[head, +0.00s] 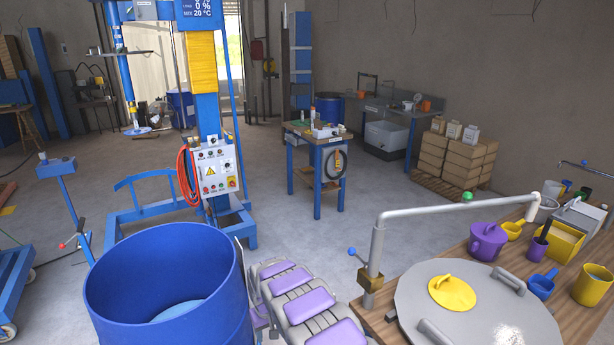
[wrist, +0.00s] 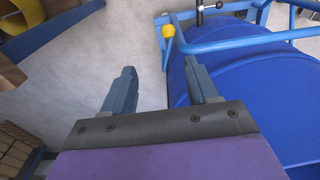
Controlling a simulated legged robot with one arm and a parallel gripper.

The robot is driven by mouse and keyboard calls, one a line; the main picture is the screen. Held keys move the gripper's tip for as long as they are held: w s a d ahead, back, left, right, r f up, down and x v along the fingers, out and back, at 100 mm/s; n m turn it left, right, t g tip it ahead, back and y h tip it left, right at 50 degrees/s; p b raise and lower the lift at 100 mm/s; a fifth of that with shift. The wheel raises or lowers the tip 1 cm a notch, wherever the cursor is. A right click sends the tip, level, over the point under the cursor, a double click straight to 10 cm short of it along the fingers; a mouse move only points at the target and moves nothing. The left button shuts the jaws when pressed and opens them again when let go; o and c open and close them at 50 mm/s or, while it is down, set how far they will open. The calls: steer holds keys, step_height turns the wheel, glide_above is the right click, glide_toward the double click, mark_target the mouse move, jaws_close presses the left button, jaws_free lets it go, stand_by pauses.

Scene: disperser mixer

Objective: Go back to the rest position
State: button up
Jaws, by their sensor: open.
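My gripper (wrist: 160,68) shows in the wrist view with its two dark blue-grey fingers spread apart and nothing between them. Grey floor shows between the fingers, and the side of a large blue drum lies behind the right one. In the head view my arm, grey with purple pads, lies folded low in the middle. It is between the blue drum (head: 165,275) and the wooden bench (head: 592,318). I cannot make out the fingers in the head view.
The disperser mixer's blue column with its control box (head: 213,170) stands behind the drum. A round grey lid (head: 475,310) with a swing arm, plus purple and yellow vessels, occupies the bench. A blue work table (head: 318,150) stands further back. Open floor lies between.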

steer(key=s+d+r+m+h, duration=0.1)
steer(key=s+d+r, duration=0.1)
steer(key=d+r, duration=0.5)
steer(key=s+d+r+m, duration=0.1)
steer(key=s+d+r, duration=0.2)
steer(key=d+r, duration=0.35)
steer(key=s+d+r+m+g, duration=0.1)
steer(key=s+d+r+m, duration=0.1)
steer(key=s+d+r, duration=0.8)
steer(key=s+r, duration=0.1)
steer(key=s, duration=0.9)
steer(key=s+d+r+m+g, duration=0.1)
steer(key=s+d+r, duration=0.1)
steer(key=s, duration=0.9)
steer(key=s+d+r+m, duration=0.1)
steer(key=s+d+r, duration=0.1)
steer(key=s, duration=0.9)
steer(key=shift+g+y, duration=0.3)
steer(key=shift+y, duration=0.1)
